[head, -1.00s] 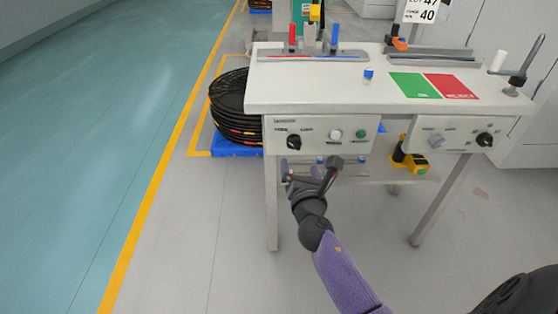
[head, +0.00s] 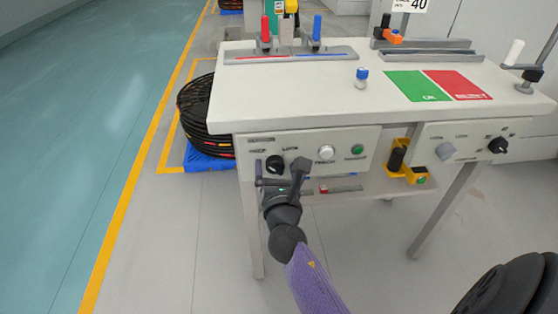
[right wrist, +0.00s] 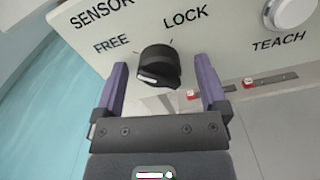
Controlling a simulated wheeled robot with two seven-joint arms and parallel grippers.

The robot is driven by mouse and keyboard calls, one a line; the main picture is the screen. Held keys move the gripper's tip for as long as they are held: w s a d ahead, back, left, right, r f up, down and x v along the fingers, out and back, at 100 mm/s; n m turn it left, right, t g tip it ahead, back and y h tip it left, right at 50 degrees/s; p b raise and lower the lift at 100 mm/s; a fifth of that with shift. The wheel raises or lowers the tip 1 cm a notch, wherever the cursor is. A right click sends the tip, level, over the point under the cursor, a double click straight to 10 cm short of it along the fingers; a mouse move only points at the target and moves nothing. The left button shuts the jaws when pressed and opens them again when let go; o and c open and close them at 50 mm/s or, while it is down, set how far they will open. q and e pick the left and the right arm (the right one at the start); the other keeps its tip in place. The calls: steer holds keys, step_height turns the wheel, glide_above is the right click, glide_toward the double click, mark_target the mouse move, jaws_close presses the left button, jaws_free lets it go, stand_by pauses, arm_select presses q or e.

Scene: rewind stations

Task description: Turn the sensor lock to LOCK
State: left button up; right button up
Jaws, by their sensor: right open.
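The sensor lock is a black knob (head: 274,163) on the left front panel of the bench. In the right wrist view the knob (right wrist: 158,64) sits below and between the printed words FREE and LOCK; a pale mark shows on its lower left, but I cannot tell for certain which word it points to. My right gripper (head: 279,172) is open in front of the panel. In the right wrist view its two purple fingers (right wrist: 163,82) stand one on each side of the knob, with a gap on both sides. My left gripper is out of view.
Right of the knob are a white button (head: 326,153) marked TEACH and a green button (head: 357,149). A second panel (head: 470,143) with knobs is further right. The white bench top (head: 310,95) overhangs the panel.

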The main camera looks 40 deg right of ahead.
steer(key=shift+a, duration=0.1)
steer(key=shift+c, duration=1.6)
jaws_close()
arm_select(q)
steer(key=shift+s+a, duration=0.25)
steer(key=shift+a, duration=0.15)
